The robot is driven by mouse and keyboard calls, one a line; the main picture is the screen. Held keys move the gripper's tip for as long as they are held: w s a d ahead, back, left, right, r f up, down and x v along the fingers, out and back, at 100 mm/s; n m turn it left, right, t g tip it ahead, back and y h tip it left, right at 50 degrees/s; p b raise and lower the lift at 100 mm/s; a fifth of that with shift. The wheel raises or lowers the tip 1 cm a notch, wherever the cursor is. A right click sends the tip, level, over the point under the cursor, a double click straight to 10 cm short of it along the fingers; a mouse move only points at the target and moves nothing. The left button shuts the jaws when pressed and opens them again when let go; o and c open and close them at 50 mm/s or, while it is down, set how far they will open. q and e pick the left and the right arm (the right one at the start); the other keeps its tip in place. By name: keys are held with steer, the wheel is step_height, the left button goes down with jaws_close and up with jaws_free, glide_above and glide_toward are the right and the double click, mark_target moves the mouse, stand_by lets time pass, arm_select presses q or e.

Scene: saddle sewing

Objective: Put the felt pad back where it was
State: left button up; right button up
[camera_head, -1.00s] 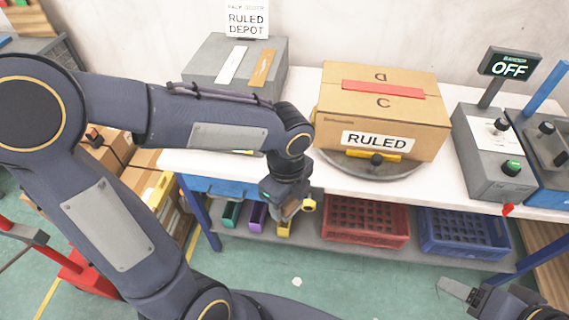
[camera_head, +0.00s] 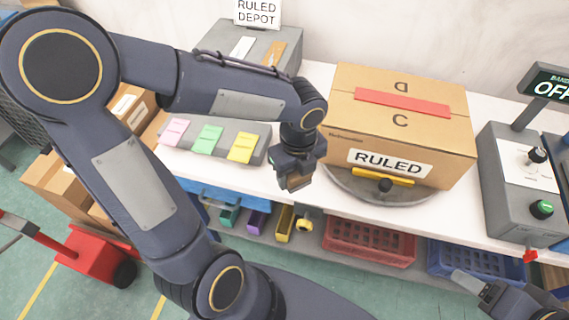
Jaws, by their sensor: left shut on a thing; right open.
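My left gripper (camera_head: 294,180) points down over the front edge of the white table, left of the RULED carton. It is shut on a small brownish piece (camera_head: 299,184), mostly hidden by the fingers. It may be the felt pad, but I cannot tell for sure. My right gripper (camera_head: 464,283) is open and empty at the lower right, in front of the blue crate. No other clear felt pad shows.
The RULED carton (camera_head: 397,115) sits on a round turntable (camera_head: 345,185). A grey board (camera_head: 220,160) with pink, green and yellow pieces lies left of my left gripper. Behind is the grey RULED DEPOT box (camera_head: 285,45). A grey control box (camera_head: 512,200) stands right.

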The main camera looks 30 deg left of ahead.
arm_select(q)
steer(key=w+a+f, duration=0.3)
steer(key=f, duration=0.1)
steer(key=w+a+f, duration=0.3)
steer(key=a, duration=0.1)
steer(key=shift+w+a+f, duration=0.1)
steer(key=shift+w+f, duration=0.2)
steer(key=shift+f, duration=0.05)
steer(key=shift+w+a+f, duration=0.15)
steer(key=shift+f, duration=1.65)
steer(key=shift+f, duration=0.1)
steer(key=o, duration=1)
steer(key=shift+c, duration=0.2)
